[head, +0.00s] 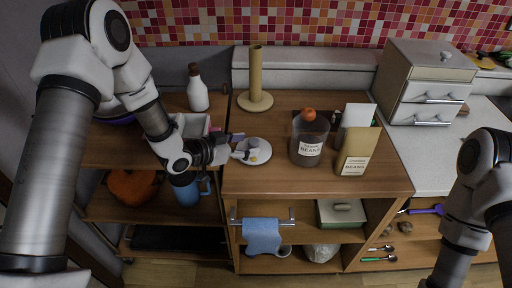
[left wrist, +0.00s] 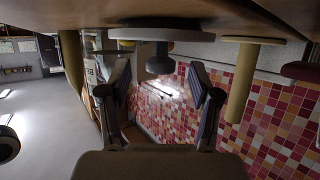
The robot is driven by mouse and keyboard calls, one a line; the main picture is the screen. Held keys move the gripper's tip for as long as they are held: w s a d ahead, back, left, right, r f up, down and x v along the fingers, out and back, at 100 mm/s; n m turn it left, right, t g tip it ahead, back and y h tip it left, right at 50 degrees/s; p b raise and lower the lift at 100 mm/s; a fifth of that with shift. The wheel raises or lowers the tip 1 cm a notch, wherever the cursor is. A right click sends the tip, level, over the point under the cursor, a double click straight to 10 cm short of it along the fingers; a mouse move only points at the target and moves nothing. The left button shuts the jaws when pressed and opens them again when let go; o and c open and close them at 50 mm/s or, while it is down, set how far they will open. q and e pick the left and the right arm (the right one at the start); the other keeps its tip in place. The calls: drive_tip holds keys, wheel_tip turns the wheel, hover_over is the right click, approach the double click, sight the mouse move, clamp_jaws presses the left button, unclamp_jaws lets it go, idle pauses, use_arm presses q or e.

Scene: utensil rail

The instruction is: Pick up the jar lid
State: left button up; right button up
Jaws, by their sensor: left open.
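The jar lid (head: 262,156) is a pale round disc with a grey knob on top. It lies knob up on the wooden counter, left of the labelled beans jar (head: 309,151). My left gripper (head: 238,147) is open at the lid's left side, with its fingers pointing right towards the knob. In the left wrist view, which is upside down, the lid (left wrist: 185,34) appears at the top and its knob (left wrist: 158,64) hangs between the open fingertips (left wrist: 160,73). No finger clearly touches the knob. My right arm is at the right edge; its gripper is out of view.
A tan paper-roll stand (head: 255,80) is behind the lid. A white bottle (head: 197,88) stands at the back left. A tan packet (head: 355,153) is right of the jar. A blue mug (head: 187,194) is on the shelf below my left gripper. The counter's front is clear.

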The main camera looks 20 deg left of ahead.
sight(249, 145)
use_arm(q)
drive_tip(key=x, duration=0.3)
drive_tip(key=shift+w+d+f, duration=0.1)
drive_tip(key=shift+w+f, duration=0.2)
drive_tip(key=shift+s, duration=0.1)
drive_tip(key=shift+s+r, duration=0.1)
drive_tip(key=shift+c, duration=1)
clamp_jaws()
use_arm(e)
drive_tip(key=shift+w+d+r, duration=0.1)
drive_tip(key=shift+w, duration=0.15)
